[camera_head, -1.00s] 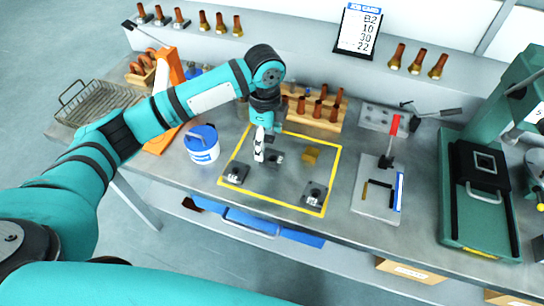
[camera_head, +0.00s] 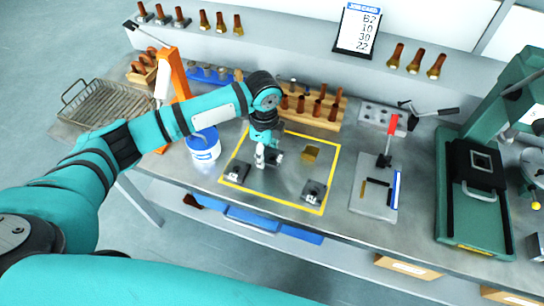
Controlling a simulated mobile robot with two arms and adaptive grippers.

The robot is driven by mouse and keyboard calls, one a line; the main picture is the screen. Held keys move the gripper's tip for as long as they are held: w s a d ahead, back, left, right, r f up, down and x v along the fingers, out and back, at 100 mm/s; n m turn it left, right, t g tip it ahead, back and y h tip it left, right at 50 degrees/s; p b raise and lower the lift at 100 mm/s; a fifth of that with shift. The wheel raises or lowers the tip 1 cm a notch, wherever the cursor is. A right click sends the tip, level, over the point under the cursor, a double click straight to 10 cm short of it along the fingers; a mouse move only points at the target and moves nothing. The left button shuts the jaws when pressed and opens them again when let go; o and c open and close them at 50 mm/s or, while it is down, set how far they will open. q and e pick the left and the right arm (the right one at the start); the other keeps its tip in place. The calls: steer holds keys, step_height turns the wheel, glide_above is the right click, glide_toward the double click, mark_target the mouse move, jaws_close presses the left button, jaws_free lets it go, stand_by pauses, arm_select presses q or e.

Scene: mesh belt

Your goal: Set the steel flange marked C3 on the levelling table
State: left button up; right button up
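Several small square flanges lie inside the yellow outline on the bench. A dark steel flange (camera_head: 236,172) is at the left, a second dark steel flange (camera_head: 314,192) at the front right, and a third dark one (camera_head: 276,157) in the middle, partly hidden. A brass-coloured flange (camera_head: 311,153) is at the back right. Their marks are too small to read. My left gripper (camera_head: 261,160) points down at the left side of the middle flange; whether its fingers are apart or closed is not clear. I cannot tell which fixture is the levelling table. My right gripper is not in view.
A grey plate with a red-handled clamp (camera_head: 370,203) stands right of the outline, a green press (camera_head: 478,228) farther right. A white-blue tub (camera_head: 203,146), orange stand (camera_head: 178,84) and wire basket (camera_head: 98,106) are left. A wooden peg rack (camera_head: 318,120) is behind.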

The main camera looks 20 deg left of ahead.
arm_select(q)
jaws_close()
steer(key=shift+r, duration=0.1)
